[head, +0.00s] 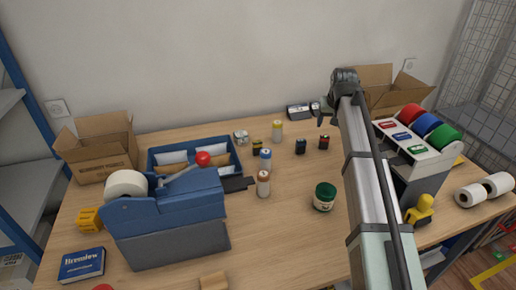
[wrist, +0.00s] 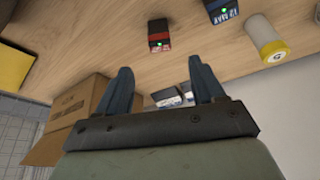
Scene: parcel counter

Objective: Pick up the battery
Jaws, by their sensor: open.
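Several battery-like items stand on the table. In the head view they are a white cylinder with a yellow top (head: 277,131), one with a blue band (head: 265,160), one with a brown top (head: 263,184), a dark block (head: 300,147) and a black-and-red block (head: 323,142). I cannot tell which is the battery meant. My gripper (head: 325,108) is above the back of the table, behind the black-and-red block. In the wrist view my gripper (wrist: 163,82) is open and empty; beyond its fingers are the black-and-red block (wrist: 159,35), the blue-and-black block (wrist: 222,11) and the yellow-ended cylinder (wrist: 267,38).
A dark-and-silver pack (head: 298,112) lies near the wall, and an open cardboard box (head: 372,88) stands at back right. A green jar (head: 324,198) stands at centre. A blue tape dispenser (head: 165,215) stands left, a rack of coloured rolls (head: 420,155) right. The front middle is mostly clear.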

